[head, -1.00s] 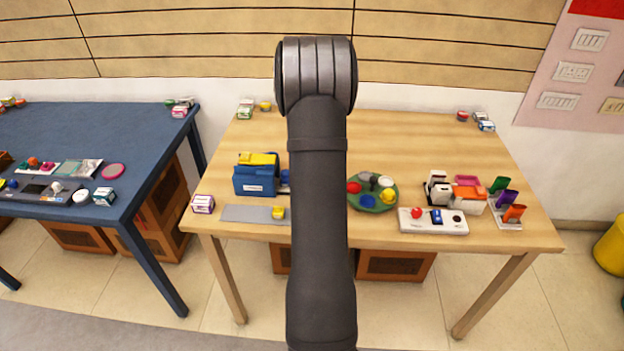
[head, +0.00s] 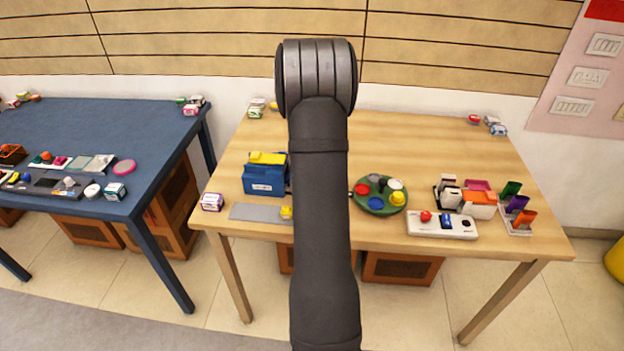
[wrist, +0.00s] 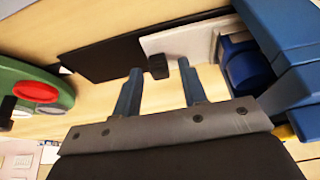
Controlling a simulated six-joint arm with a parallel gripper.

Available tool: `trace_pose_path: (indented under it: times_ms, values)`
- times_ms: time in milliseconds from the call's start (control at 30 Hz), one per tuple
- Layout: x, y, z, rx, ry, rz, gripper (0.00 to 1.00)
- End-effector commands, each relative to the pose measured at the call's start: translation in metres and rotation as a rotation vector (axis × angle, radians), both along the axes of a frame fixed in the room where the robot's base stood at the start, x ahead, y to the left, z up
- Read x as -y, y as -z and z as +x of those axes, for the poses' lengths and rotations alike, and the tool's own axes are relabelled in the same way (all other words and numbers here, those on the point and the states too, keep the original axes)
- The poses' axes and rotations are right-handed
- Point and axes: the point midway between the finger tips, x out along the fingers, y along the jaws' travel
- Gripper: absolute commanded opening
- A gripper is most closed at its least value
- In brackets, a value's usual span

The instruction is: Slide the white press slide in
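The white press slide (wrist: 190,42) is a flat white plate with a small black knob (wrist: 158,67), seen in the wrist view beside the blue press (wrist: 285,45). A black strip (wrist: 100,60) extends from the slide to the left. My gripper (wrist: 157,73) is open, with one blue finger on each side of the knob in the picture. I cannot tell whether either finger touches it. In the head view the blue press (head: 264,180) with a yellow top stands left of my arm, which hides the slide and my gripper.
A green round tray (head: 378,208) with coloured pieces lies right of my arm and shows left in the wrist view (wrist: 30,78). A white control panel (head: 440,226) is farther right. A grey plate (head: 255,212) lies before the press. The table's back middle is clear.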

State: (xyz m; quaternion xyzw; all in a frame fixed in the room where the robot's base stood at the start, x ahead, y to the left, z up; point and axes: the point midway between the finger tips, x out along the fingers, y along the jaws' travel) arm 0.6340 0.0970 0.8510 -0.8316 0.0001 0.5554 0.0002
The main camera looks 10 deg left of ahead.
Motion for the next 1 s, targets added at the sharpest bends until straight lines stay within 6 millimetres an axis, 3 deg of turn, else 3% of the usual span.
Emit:
trace_pose_path:
  times_ms: [300,467,1000]
  values:
    - [0.000,-0.001,0.000,0.000,0.000,0.000,0.40]
    - [0.000,-0.014,-0.005,0.002,-0.001,0.000,0.40]
    - [0.000,-0.111,-0.045,0.004,0.000,0.001,0.40]
